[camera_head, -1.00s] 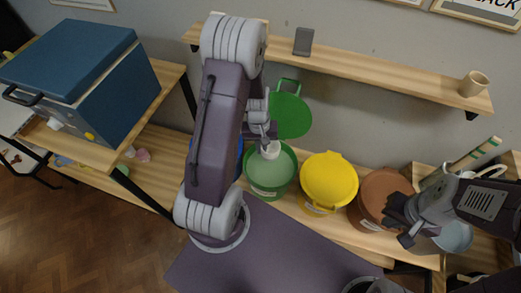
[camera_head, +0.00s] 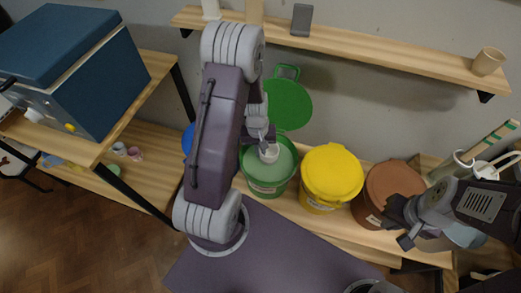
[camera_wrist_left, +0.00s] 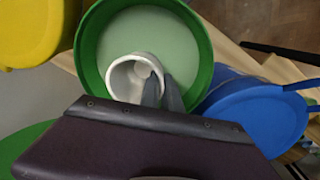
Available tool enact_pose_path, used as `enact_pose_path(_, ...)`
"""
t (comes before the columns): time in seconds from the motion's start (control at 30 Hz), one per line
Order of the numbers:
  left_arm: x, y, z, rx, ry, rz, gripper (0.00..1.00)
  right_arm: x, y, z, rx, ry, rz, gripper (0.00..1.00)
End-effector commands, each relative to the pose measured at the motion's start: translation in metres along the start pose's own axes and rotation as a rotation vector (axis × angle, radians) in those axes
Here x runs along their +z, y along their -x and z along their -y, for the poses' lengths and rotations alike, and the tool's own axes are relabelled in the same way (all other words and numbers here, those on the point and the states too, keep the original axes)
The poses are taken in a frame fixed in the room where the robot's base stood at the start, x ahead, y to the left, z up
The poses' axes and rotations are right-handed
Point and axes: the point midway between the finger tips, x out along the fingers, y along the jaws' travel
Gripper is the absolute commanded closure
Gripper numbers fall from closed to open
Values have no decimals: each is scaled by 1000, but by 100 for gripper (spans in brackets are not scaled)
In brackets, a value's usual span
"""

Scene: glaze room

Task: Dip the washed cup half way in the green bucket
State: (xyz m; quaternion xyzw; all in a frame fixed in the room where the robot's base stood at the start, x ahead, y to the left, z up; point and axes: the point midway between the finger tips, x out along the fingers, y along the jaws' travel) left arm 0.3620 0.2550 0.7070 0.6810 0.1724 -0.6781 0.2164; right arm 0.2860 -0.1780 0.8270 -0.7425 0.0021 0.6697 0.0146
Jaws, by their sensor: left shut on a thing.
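The white cup (camera_head: 269,153) is inside the mouth of the green bucket (camera_head: 255,183), which holds pale green glaze. My left gripper (camera_head: 265,140) is shut on the cup's wall. In the left wrist view the cup (camera_wrist_left: 118,75) has its open mouth toward the camera, and the gripper fingers (camera_wrist_left: 162,92) grip the wall at its right side. The cup's lower part is hidden, so I cannot tell how deep it sits in the glaze. My right gripper (camera_head: 404,222) is open at the right, in front of the brown bucket.
The green lid (camera_head: 287,104) stands open behind the green bucket. A yellow lidded bucket (camera_head: 332,175) and a brown one (camera_head: 390,185) stand to the right; a blue one (camera_wrist_left: 255,118) is on the other side. A wall shelf (camera_head: 400,59) runs above.

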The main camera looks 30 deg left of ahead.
Motion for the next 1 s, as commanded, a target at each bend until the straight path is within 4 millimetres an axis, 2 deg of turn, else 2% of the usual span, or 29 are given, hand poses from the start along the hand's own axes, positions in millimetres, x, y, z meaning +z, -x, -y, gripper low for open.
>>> enact_pose_path(0.37, 0, -4, 0, 0, 0, -1, 100, 0, -3, 0, 0, 0, 0, 100)
enact_pose_path(0.8, 0, -44, 3, 0, 0, 0, 100, 4, -35, -1, 0, 0, 0, 100)
enact_pose_path(1.0, -1, -43, 2, 0, 0, -1, 100, 3, -34, -1, 0, 0, 0, 100)
